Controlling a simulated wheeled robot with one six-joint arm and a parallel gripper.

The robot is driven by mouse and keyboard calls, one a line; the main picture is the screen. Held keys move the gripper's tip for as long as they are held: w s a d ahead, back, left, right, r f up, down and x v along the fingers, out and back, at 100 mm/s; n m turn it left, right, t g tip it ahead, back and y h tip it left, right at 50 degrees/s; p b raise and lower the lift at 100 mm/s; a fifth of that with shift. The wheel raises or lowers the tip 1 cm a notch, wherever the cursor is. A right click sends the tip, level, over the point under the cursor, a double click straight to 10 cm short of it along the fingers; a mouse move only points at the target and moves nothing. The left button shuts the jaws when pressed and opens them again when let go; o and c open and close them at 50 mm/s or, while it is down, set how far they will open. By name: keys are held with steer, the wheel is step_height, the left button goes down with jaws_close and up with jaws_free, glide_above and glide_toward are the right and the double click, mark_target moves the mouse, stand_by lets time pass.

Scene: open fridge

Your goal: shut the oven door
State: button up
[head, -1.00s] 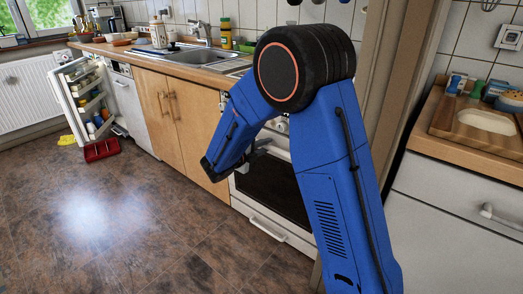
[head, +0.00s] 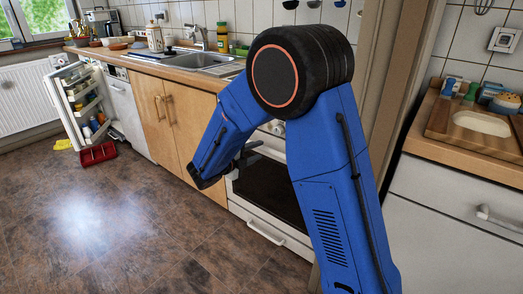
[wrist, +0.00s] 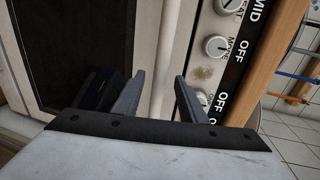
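The oven (head: 268,188) stands under the counter, partly hidden behind my arm. Its door has dark glass in a white frame and looks upright, shut or nearly so; my arm hides its upper part. In the wrist view the door's dark glass (wrist: 70,45) is on the left, and its pale edge (wrist: 146,50) runs beside the control panel (wrist: 215,75) with its knobs. My gripper (head: 250,156) is at the upper front of the oven. In the wrist view my gripper (wrist: 160,97) has its two dark fingers apart with nothing between them. Whether they touch the door cannot be told.
A white drawer (head: 268,232) lies below the oven door. Wooden cabinets (head: 172,125) and a dishwasher stand to the left. The open fridge (head: 82,100) has a red tray (head: 98,154) by it. The tiled floor (head: 120,220) is clear in front.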

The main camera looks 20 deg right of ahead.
steer(key=v, duration=1.2)
steer(key=shift+s+a, duration=0.2)
steer(key=s+d+r+m+g+y, duration=0.3)
steer(key=s+d+m+g+y, duration=0.3)
steer(key=s+d+m, duration=1.3)
steer(key=s+a+m+t+y, duration=0.1)
steer(key=s+m+y, duration=0.5)
steer(key=s+m, duration=1)
steer(key=shift+a+m+t+y, duration=0.15)
steer(key=shift+m+t+y, duration=0.2)
steer(key=shift+m, duration=3.75)
steer(key=shift+s+r, duration=0.1)
steer(key=shift+r, duration=0.05)
